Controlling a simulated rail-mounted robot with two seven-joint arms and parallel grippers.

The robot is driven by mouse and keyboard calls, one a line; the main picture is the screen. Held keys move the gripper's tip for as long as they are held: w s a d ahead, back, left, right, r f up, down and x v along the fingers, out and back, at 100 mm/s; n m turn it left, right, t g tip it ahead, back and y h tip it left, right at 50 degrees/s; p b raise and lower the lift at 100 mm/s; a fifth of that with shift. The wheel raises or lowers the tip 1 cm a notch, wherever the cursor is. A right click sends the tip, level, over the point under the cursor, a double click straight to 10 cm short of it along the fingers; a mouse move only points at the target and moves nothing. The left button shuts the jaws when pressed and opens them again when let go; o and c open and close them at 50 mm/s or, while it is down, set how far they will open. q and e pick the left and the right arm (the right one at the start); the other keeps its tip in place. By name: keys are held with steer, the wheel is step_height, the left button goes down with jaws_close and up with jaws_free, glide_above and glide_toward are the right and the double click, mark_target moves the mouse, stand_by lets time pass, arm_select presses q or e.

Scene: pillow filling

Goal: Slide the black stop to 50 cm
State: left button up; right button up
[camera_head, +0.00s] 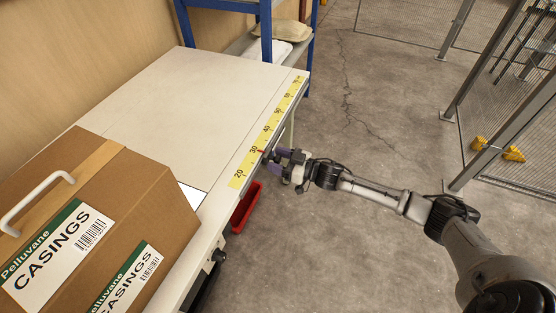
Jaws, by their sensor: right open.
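A yellow scale strip (247,163) runs along the right edge of the pale table, with numbers rising from 20 near me to higher ones at the far end. The 50 mark lies well beyond the 30 mark. A small red mark shows beside 30. My right gripper (274,156) is open at the table edge near 30, with its purple fingers pointing at the edge. The black stop is too small or too hidden by the fingers to make out clearly; I cannot tell whether the fingers touch it. My left gripper is out of view.
A large cardboard casings box (130,180) with a white handle fills the table's near left. A red bin (246,207) hangs below the edge. A blue shelf rack (266,30) stands past the far end. The floor right of the table is open.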

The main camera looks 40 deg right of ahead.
steer(key=shift+c, duration=0.3)
jaws_close()
stand_by(0.4)
